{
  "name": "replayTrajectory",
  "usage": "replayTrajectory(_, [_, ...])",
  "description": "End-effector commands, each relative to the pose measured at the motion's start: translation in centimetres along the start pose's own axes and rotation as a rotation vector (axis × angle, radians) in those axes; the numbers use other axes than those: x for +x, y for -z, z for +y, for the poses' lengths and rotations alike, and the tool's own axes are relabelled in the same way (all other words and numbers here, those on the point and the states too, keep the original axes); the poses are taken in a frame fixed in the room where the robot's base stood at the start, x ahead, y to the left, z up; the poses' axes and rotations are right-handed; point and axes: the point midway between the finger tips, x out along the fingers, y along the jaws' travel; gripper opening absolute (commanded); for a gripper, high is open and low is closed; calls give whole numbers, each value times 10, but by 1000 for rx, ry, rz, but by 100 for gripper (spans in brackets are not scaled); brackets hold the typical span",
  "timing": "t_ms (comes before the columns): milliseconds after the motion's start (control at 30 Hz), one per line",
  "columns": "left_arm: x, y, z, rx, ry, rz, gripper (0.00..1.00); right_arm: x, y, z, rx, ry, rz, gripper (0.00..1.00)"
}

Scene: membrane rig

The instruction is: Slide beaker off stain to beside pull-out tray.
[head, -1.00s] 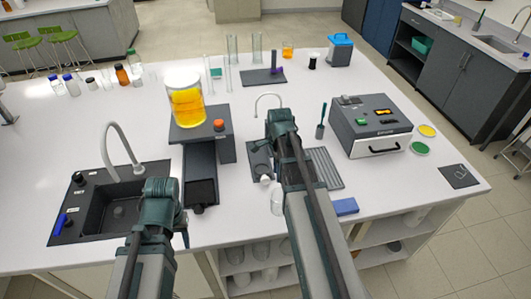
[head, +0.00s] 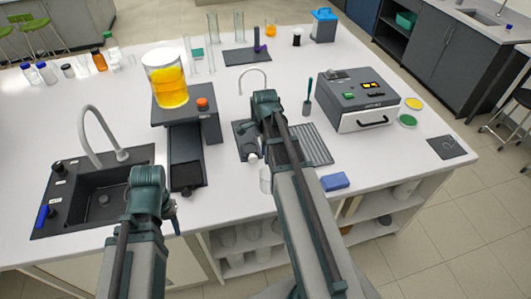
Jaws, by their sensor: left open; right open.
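A large clear beaker of orange-yellow liquid (head: 170,88) stands upright on a dark stand (head: 207,122) with an orange knob. A dark pull-out tray (head: 186,146) extends from the stand toward me. No stain shows clearly; any mark under the beaker is hidden. My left gripper (head: 170,212) is open and empty near the counter's front edge, between the sink and the tray's end. My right gripper (head: 262,105) is open, to the right of the stand; its fingers are mostly hidden by its own wrist. Neither gripper touches the beaker.
A sink (head: 105,197) with a tall faucet lies left of the tray. A dark ribbed drainboard (head: 312,147) is partly under my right arm. A clear vessel (head: 265,180) stands beside that arm. A grey box device (head: 358,100) and blue sponge (head: 335,181) lie right.

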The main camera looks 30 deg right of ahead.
Motion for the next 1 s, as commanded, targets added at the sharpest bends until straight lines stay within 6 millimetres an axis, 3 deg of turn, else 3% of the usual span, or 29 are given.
replayTrajectory(33, [14,1,1,2,0,0,50,14,0,0,0,0,0,40])
replayTrajectory(600, [91,5,8,3,1,0,50,91,0,0,0,0,0,40])
replayTrajectory(767, [101,6,10,2,1,0,50,102,0,0,0,0,0,40])
replayTrajectory(1000, [101,6,10,2,1,0,50,102,0,0,0,0,0,40])
